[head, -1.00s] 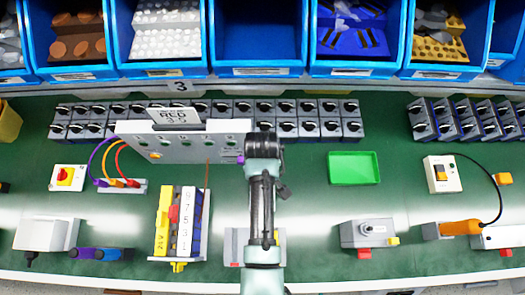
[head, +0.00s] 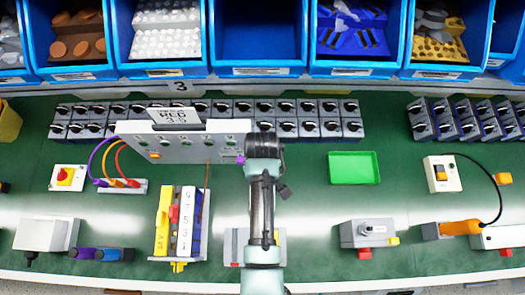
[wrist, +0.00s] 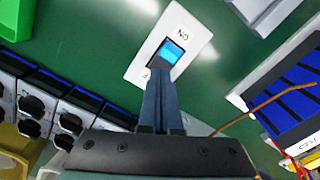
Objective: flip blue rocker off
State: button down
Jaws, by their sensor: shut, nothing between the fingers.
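The blue rocker (wrist: 172,52) is a lit blue key in a dark frame on a white plate (wrist: 199,42), seen in the wrist view. Lettering above it reads like "NO", possibly an upturned "ON"; a mark below it is partly hidden. My gripper (wrist: 161,72) is shut and empty, its fingertips at the rocker's lower edge in the picture. I cannot tell whether they touch it. In the head view my arm covers the rocker and the gripper's tips.
Rows of grey rotary switches (head: 330,127) stand behind. A grey panel with a sign (head: 165,143) stands left of my arm. A yellow, white and blue module (head: 177,222) is at front left. A green tray (head: 354,168) lies right, with bare green mat around it.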

jog(key=shift+f+b, duration=0.65)
jog(key=shift+f, duration=0.35)
dwell(0.6)
notch_tip(320, 180, up, 7)
jog(key=p, duration=0.7)
jog(key=shift+r+p, duration=0.15)
jog(key=shift+p, duration=0.2)
dwell(0.4)
